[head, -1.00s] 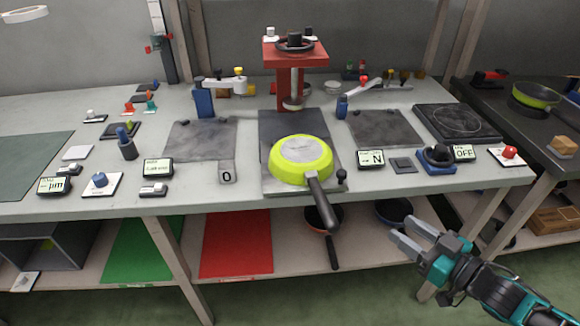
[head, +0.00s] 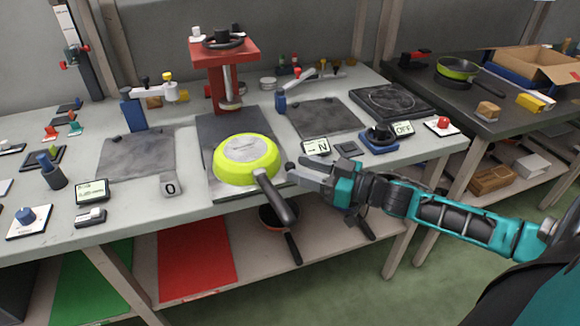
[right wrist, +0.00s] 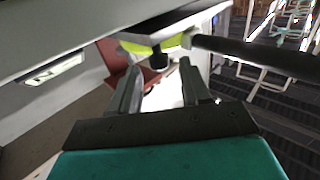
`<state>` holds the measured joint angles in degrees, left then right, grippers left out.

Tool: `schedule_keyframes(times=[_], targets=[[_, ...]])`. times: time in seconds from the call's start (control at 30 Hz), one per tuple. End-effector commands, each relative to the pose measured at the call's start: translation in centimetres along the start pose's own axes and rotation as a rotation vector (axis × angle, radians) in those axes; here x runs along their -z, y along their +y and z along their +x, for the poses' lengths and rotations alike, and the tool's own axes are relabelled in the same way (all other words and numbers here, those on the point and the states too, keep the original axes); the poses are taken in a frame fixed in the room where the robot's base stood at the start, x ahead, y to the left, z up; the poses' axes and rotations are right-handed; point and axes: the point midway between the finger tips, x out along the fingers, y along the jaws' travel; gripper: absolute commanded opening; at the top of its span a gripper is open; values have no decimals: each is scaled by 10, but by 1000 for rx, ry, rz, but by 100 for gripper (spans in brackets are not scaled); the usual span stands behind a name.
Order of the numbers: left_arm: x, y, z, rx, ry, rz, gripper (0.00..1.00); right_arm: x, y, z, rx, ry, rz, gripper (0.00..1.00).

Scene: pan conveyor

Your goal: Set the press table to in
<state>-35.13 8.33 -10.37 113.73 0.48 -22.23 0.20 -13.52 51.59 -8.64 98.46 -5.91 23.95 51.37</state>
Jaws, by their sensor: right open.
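The press table (head: 222,128) is a dark sliding plate under the red press (head: 222,70). It reaches out to the bench's front edge, and a lime-green pan (head: 230,170) lies upside down on it, handle over the edge. A small black knob (head: 290,166) stands at the plate's front right corner. My right gripper (head: 298,170) is open just right of the knob. In the right wrist view the knob (right wrist: 158,60) shows beyond and between the open fingers (right wrist: 162,80); contact cannot be told. My left gripper is out of view.
The pan's black handle (head: 272,196) sticks out left of my right gripper. Small displays, a blue dial block (head: 379,140) and a red button (head: 443,122) stand on the bench to the right. Pans lie on the shelf below.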

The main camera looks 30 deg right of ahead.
Motion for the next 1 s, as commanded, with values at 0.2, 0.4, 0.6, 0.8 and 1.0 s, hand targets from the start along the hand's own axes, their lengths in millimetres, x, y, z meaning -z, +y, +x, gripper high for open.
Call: schedule_keyframes(times=[0.2, 0.4, 0.6, 0.8, 1.0], targets=[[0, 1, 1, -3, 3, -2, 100, 0, 1, 26, -1, 2, -1, 47], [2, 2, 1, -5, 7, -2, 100, 0, 0, 36, -1, 0, 0, 47], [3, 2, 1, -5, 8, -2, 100, 0, 0, 37, -1, -1, 0, 47], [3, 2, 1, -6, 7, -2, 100, 0, 0, 37, -1, -1, 0, 38], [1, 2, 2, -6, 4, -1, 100, 0, 0, 37, -1, -1, 0, 19]])
